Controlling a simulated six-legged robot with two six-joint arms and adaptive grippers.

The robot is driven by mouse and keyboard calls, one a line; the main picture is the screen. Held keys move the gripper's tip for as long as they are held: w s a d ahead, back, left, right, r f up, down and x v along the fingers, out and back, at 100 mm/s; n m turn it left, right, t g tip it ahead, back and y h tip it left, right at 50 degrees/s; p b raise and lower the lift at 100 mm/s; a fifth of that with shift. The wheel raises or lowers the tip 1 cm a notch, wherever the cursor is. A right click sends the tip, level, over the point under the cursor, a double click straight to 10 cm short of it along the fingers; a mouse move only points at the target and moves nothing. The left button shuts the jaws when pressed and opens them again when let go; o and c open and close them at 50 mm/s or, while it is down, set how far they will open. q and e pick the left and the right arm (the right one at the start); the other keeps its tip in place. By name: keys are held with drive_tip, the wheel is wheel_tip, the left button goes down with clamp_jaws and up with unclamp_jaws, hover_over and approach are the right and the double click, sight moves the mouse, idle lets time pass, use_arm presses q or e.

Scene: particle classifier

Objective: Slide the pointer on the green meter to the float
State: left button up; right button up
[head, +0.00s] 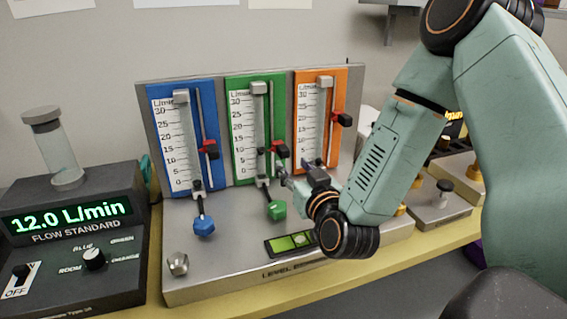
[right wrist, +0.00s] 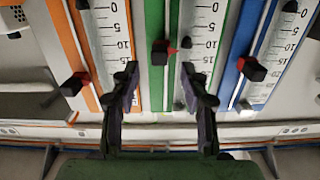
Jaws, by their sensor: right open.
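The green meter (head: 229,130) stands upright between the blue and orange ones. Its pointer (head: 280,150), a black block with a red tip, sits on the rail right of the glass tube. A small dark piece in the tube (head: 261,151) looks like the float, near the 10 to 15 marks. My right gripper (head: 294,170) is open and empty in front of the green meter's lower part. In the right wrist view, upside down, the pointer (right wrist: 162,52) shows between and just beyond the two fingertips; I see no contact. My left gripper is not in view.
The blue meter (head: 212,158) and orange meter (head: 341,90) flank the green one closely, with their own black-and-red pointers. Blue and green knobs (head: 276,210) stick out below. A small green display (head: 291,242) lies on the base. A flow standard box (head: 70,215) reads 12.0 L/min.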

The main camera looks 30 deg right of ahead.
sight(286, 151)
drive_tip(key=x, duration=0.2)
drive_tip(key=r+x, duration=0.1)
drive_tip(key=x, duration=0.4)
drive_tip(key=shift+w+d+r+b, duration=0.15)
drive_tip(key=shift+w+r+b, duration=0.05)
drive_tip(key=shift+w+b, duration=0.15)
clamp_jaws()
idle(0.6)
